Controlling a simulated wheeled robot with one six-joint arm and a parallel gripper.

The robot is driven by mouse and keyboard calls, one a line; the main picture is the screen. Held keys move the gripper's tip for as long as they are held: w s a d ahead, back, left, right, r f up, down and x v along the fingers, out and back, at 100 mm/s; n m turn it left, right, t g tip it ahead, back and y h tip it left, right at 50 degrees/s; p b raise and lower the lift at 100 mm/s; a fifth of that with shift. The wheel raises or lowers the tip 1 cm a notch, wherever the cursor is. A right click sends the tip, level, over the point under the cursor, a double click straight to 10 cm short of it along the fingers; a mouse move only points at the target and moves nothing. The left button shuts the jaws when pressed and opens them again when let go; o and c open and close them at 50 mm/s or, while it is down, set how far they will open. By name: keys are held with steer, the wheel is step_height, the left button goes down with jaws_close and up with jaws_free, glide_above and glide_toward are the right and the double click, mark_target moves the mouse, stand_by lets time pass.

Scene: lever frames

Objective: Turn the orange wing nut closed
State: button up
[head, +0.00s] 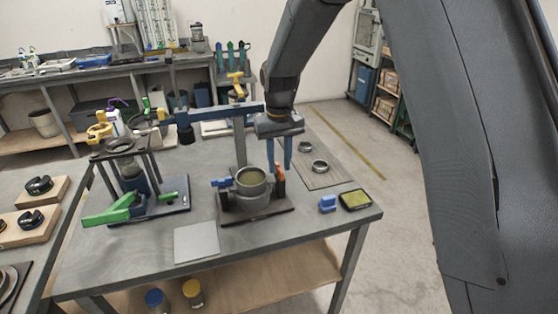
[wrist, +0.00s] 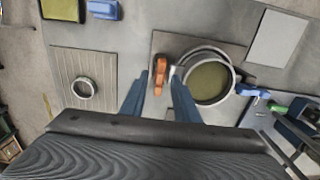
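The orange wing nut (head: 280,178) is on the right side of a grey round pot-like housing (head: 251,200) with an olive inside. In the wrist view the orange wing nut (wrist: 160,76) stands upright, beside the rim of the housing (wrist: 232,83). My gripper (head: 279,167) points down just above the wing nut. In the wrist view my gripper (wrist: 158,82) is open, with one blue finger on each side of the wing nut. Gaps show beside it, and I cannot tell whether either finger touches it. The right finger is close to the housing.
A blue part (head: 220,182) is on the housing's other side. A stand with a green lever (head: 112,213) is at left. A grey plate (head: 196,243) lies in front. A blue block (head: 327,203) and olive-topped tray (head: 355,199) are at right.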

steer(key=shift+c, duration=0.4)
jaws_close()
steer(key=shift+m, duration=0.3)
steer(key=m, duration=0.6)
steer(key=shift+r+p, duration=0.1)
steer(key=shift+p, duration=0.2)
steer(key=m, duration=0.5)
steer(key=shift+m, duration=0.4)
steer(key=m+p, duration=0.1)
steer(key=m, duration=0.4)
steer(key=shift+w, duration=0.1)
steer(key=shift+m, duration=0.4)
